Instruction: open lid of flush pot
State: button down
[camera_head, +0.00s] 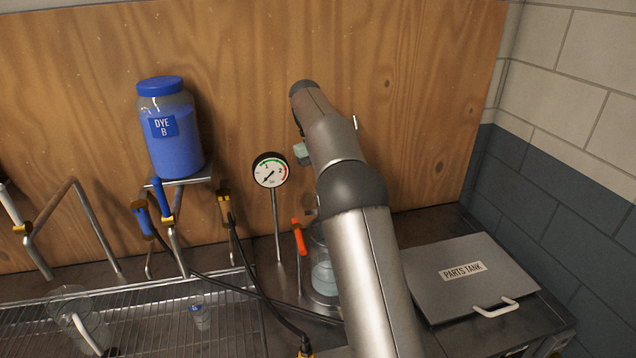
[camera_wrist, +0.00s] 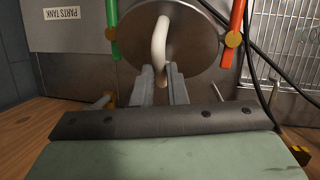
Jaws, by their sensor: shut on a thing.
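In the wrist view a round grey metal lid (camera_wrist: 195,62) with a curved white handle (camera_wrist: 160,42) lies in front of my gripper (camera_wrist: 160,76). My two grey fingers are closed around the near end of the white handle. The lid appears to be lying flat; I cannot tell if it is lifted at all. In the head view my arm hides the lid, its handle and my fingers. A clear glass vessel (camera_head: 323,272) with pale liquid shows partly behind my arm there; I cannot tell if it belongs to the flush pot.
An orange-red lever (camera_wrist: 235,30) and a green lever (camera_wrist: 112,30) flank the lid. A grey parts tank cover (camera_head: 465,275) lies right. A blue dye bottle (camera_head: 172,130), a gauge (camera_head: 270,170), black cables (camera_head: 265,298) and a wire rack (camera_head: 150,310) are left.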

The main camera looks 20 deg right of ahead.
dwell(0.4)
jog(key=c, duration=1.5)
grip_release()
jog(key=shift+o, duration=0.2)
jog(key=shift+r, duration=0.15)
jog(key=shift+r, duration=0.3)
notch_tip(320, 180, up, 3)
jog(key=shift+f, duration=0.2)
jog(key=s+r+b, duration=0.2)
jog(key=s+r, duration=0.2)
jog(key=s, duration=0.3)
jog(key=s+a+r+b, duration=0.1)
jog(key=s+r+b, duration=0.1)
jog(key=s+r, duration=0.3)
jog(key=shift+s+a+r, duration=0.2)
jog(key=shift+s+r, duration=0.1)
jog(key=shift+s, duration=0.65)
